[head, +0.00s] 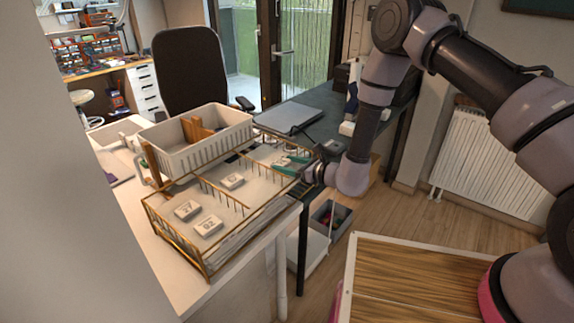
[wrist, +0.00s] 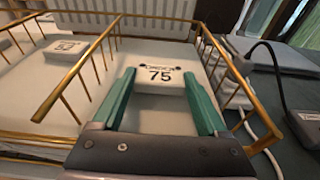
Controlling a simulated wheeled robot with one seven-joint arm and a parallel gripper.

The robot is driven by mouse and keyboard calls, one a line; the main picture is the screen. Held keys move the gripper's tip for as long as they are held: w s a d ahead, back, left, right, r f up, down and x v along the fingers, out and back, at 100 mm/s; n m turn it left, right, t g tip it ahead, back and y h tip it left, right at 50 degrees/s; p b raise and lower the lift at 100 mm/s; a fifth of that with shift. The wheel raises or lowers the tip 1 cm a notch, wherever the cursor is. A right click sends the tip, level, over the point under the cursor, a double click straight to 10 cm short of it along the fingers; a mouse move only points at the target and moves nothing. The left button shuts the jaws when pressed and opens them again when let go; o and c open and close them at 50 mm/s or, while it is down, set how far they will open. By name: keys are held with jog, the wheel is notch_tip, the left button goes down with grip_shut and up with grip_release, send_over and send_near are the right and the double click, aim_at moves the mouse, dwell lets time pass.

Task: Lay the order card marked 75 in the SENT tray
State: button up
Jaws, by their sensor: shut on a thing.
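The order card marked 75 (wrist: 160,77) is a small pale block with dark print, upright to my view between my green fingers. My gripper (wrist: 160,82) is shut on it, one finger at each side. In the head view my gripper (head: 286,166) reaches in from the right over the far right compartment of a gold wire tray (head: 178,238). The card's underside is hidden, so I cannot tell whether it touches the tray floor. No SENT label is readable in either view.
Two cards (head: 187,210) (head: 208,225) lie in the near compartment, and another card (head: 232,180) lies in the middle one. Gold wire dividers (head: 222,196) stand between compartments. A white basket (head: 198,140) stands behind. A closed laptop (head: 288,117) lies on the dark desk.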

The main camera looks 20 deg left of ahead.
jog(key=shift+f, duration=0.3)
jog(key=shift+s+d+f, duration=0.15)
jog(key=shift+d+f, duration=0.05)
jog(key=shift+f, duration=0.25)
jog(key=o, duration=1.3)
jog(key=shift+o, duration=0.2)
jog(key=shift+r, duration=0.25)
jog(key=r+v, duration=0.1)
jog(key=v, duration=1.1)
jog(key=s+d+r+n+g, duration=0.2)
jog(key=s+r+n+g, duration=0.3)
jog(key=r, duration=0.8)
jog(key=d+r+n+g, duration=0.3)
jog(key=r+n, duration=0.4)
jog(key=r, duration=0.6)
jog(key=s+d+r+n+t+h, duration=0.2)
jog(key=s+d+r+t+h, duration=0.1)
jog(key=d, duration=0.7)
jog(key=s+d+r+n+t+h, duration=0.2)
jog(key=s+d+r+t+h, duration=0.1)
jog(key=d+r+h, duration=0.2)
jog(key=s+d+r+n+t+h, duration=0.2)
jog(key=d+r, duration=0.5)
jog(key=d, duration=0.7)
jog(key=shift+s+d+r+t+h, duration=0.15)
jog(key=shift+s+d+t+h, duration=0.35)
jog(key=shift+h, duration=0.7)
